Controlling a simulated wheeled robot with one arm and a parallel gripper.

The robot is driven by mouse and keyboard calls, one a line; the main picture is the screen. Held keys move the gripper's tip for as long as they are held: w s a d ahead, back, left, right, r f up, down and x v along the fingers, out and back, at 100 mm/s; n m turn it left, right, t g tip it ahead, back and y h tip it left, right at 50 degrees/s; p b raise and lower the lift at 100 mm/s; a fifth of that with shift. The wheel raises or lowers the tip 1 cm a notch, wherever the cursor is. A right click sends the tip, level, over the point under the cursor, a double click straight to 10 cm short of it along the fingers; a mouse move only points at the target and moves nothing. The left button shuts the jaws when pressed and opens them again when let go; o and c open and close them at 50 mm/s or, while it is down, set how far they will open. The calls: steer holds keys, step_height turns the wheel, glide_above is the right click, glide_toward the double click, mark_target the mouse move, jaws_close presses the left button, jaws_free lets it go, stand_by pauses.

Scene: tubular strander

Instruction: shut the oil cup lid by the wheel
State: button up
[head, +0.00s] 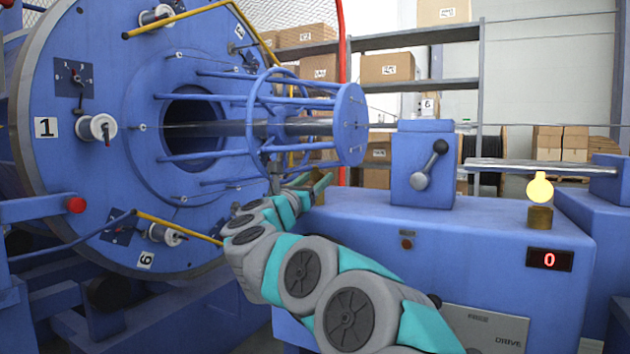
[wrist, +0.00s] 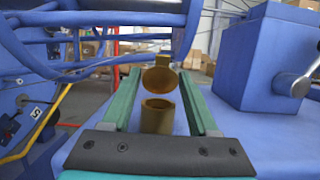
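The brass oil cup (wrist: 157,117) stands on the blue machine top in the wrist view, its round mouth showing. Its round brass lid (wrist: 160,80) stands raised at the far side of the mouth, with a small tab on top, so the cup is open. My gripper (wrist: 159,72) is open, with one green finger on each side of the cup and lid; I cannot tell if either finger touches. In the head view my gripper (head: 318,184) is beside the wheel (head: 150,140), a big blue numbered disc. The cup is mostly hidden there by my gripper.
A caged blue spindle (head: 305,120) with rods juts from the wheel just above my gripper. A blue box with a lever (head: 422,165) stands to the right on the blue cabinet (head: 455,250).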

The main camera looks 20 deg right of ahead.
steer(key=o, duration=0.3)
steer(key=shift+o, duration=0.2)
steer(key=shift+a, duration=0.1)
steer(key=v, duration=0.7)
steer(key=shift+s+a, duration=0.2)
steer(key=shift+s, duration=0.05)
steer(key=shift+f, duration=0.1)
